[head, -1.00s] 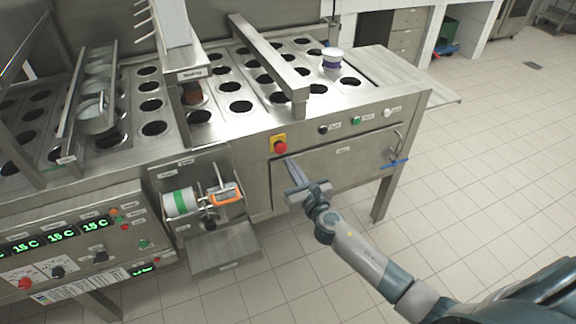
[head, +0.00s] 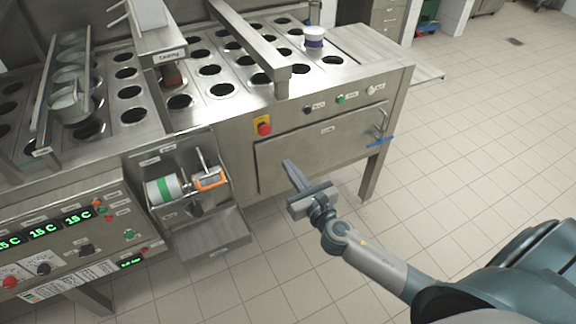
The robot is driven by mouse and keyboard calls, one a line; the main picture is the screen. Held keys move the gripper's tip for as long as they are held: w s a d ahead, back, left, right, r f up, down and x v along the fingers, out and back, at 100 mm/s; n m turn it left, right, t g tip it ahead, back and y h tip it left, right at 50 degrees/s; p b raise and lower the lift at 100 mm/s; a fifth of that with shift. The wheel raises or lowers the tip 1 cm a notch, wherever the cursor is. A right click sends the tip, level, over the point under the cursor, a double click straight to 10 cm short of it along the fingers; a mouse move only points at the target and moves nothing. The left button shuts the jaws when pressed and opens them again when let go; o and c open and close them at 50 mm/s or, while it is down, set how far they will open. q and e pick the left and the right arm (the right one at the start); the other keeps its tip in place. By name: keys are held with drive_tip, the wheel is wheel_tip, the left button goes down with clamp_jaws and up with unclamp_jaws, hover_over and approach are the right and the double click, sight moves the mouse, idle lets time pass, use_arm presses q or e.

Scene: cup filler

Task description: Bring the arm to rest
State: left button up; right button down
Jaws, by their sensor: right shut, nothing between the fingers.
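My right gripper (head: 289,166) hangs in front of the cup filler's front panel (head: 322,145), below the red emergency button (head: 264,128). Its fingers are together with nothing between them, and they point up and to the left. My right arm (head: 375,263) comes in from the lower right over the floor. I cannot tell whether the fingertips touch the panel. My left gripper is not in view.
A reel unit with green-striped roll (head: 163,190) and open metal chute (head: 212,236) stand left of the gripper. Tiled floor (head: 480,150) is clear on the right.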

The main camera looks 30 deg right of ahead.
idle(0.4)
drive_tip(key=s+d+f+m+g, duration=0.1)
drive_tip(key=s+f+m+g, duration=0.3)
drive_tip(key=f, duration=0.8)
drive_tip(key=s+d+f+m+g+h, duration=0.15)
drive_tip(key=s+f+m, duration=0.5)
drive_tip(key=f, duration=0.65)
drive_tip(key=s+d+f+m+g, duration=0.1)
drive_tip(key=s+f+m+g, duration=0.3)
drive_tip(key=f, duration=0.8)
drive_tip(key=s+a+f+m+g, duration=0.2)
drive_tip(key=s+f+m, duration=0.4)
drive_tip(key=s, duration=0.6)
drive_tip(key=s+a+f+m+g+y, duration=0.1)
drive_tip(key=s+f+m, duration=0.5)
drive_tip(key=s, duration=0.7)
drive_tip(key=s+a+f+m+g, duration=0.3)
drive_tip(key=s+f+m, duration=0.4)
drive_tip(key=s, duration=0.6)
drive_tip(key=shift+s+a+f+g, duration=0.25)
drive_tip(key=shift+a+f+g, duration=0.1)
drive_tip(key=shift+f+g, duration=0.35)
